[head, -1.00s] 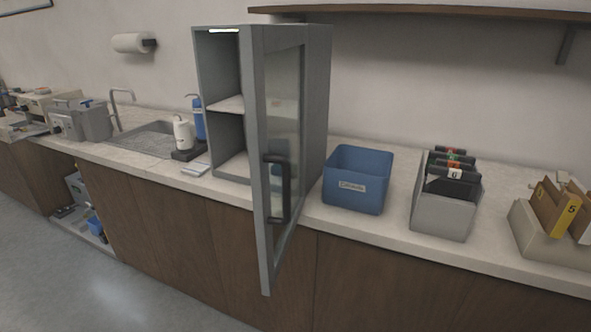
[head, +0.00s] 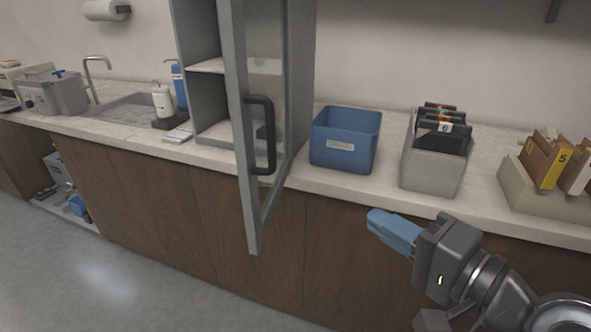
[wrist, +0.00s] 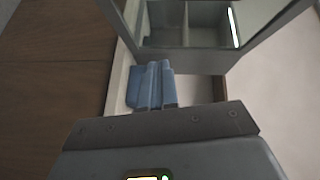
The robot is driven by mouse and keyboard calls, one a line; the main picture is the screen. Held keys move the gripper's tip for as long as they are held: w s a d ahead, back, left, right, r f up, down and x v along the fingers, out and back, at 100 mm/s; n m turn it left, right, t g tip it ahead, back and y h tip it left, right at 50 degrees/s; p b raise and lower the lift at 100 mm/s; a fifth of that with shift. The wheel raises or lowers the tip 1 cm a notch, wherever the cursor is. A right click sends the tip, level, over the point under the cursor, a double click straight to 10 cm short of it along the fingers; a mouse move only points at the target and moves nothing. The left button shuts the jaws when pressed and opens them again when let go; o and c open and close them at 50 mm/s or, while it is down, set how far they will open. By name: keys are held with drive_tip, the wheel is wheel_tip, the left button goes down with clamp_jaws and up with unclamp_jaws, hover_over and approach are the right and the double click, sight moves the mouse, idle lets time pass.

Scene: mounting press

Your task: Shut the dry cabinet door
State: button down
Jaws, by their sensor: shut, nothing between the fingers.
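The grey dry cabinet (head: 196,88) stands on the counter, its shelves showing through the open front. Its glazed door (head: 235,130) stands open, swung out past the counter's front edge. A black bar handle (head: 262,135) is on the door. My gripper (head: 374,220) is at the lower right in the head view, in front of the counter, right of the door and apart from it. Its blue fingers are together and empty. In the wrist view the fingers (wrist: 153,86) point toward the cabinet (wrist: 190,28), which is beyond them.
A blue bin (head: 344,142) stands right of the cabinet on the counter (head: 390,185). Further right are a grey holder (head: 432,172) with dark items and a beige holder (head: 530,195) with folders. A sink (head: 125,106) and bottles are left. The floor in front is clear.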

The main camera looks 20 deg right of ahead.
wheel_tip(320, 180, up, 5)
drive_tip(key=w+y, duration=0.2)
drive_tip(key=y, duration=0.1)
drive_tip(key=s+a+p+x, duration=0.1)
drive_tip(key=a+x, duration=0.1)
drive_tip(key=x, duration=1.1)
drive_tip(key=shift+a, duration=0.4)
drive_tip(key=shift+a, duration=0.1)
